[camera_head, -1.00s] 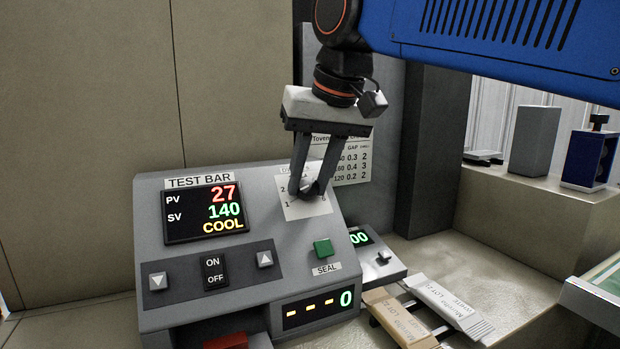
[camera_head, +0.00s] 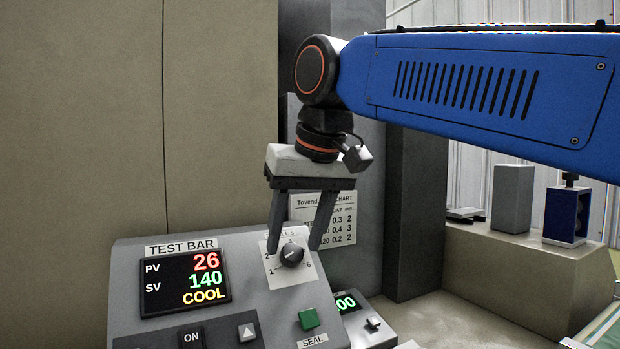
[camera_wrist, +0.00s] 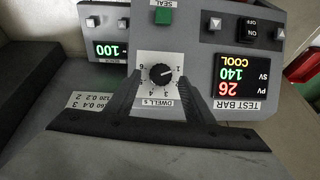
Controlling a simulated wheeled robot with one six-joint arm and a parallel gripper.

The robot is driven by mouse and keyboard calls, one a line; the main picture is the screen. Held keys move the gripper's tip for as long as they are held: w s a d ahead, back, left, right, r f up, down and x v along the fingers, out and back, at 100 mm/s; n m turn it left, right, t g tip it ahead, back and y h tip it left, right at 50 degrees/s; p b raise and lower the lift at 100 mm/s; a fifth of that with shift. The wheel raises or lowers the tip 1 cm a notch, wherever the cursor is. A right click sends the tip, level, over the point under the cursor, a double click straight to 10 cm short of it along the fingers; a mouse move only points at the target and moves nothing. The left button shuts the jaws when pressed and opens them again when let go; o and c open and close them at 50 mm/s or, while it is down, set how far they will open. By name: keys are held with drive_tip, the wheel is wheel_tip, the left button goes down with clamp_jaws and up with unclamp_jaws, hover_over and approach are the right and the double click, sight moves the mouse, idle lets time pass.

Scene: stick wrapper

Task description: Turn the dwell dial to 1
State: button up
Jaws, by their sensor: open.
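The dwell dial (camera_head: 291,254) is a round black knob on a white numbered plate (camera_head: 285,275) on the sloped face of the grey test bar machine (camera_head: 250,300). In the wrist view the dial (camera_wrist: 161,75) shows upside down. Its pale pointer mark appears to point at or near 1, though it is small. My gripper (camera_head: 295,250) is open and empty. Its two fingers stand apart, one on each side of the dial in both views, and the knob shows clear between them. How far the tips are from the panel is hard to tell.
The display (camera_head: 185,281) reads PV 26, SV 140, COOL. A green seal button (camera_head: 308,318) lies below the dial, with a small readout unit (camera_head: 350,305) to the right. A chart (camera_head: 335,218) hangs behind the gripper.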

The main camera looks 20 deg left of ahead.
drive_tip(key=v, duration=1.5)
drive_tip(key=shift+r, duration=0.2)
drive_tip(key=shift+s+d, duration=0.1)
drive_tip(key=shift+s, duration=0.1)
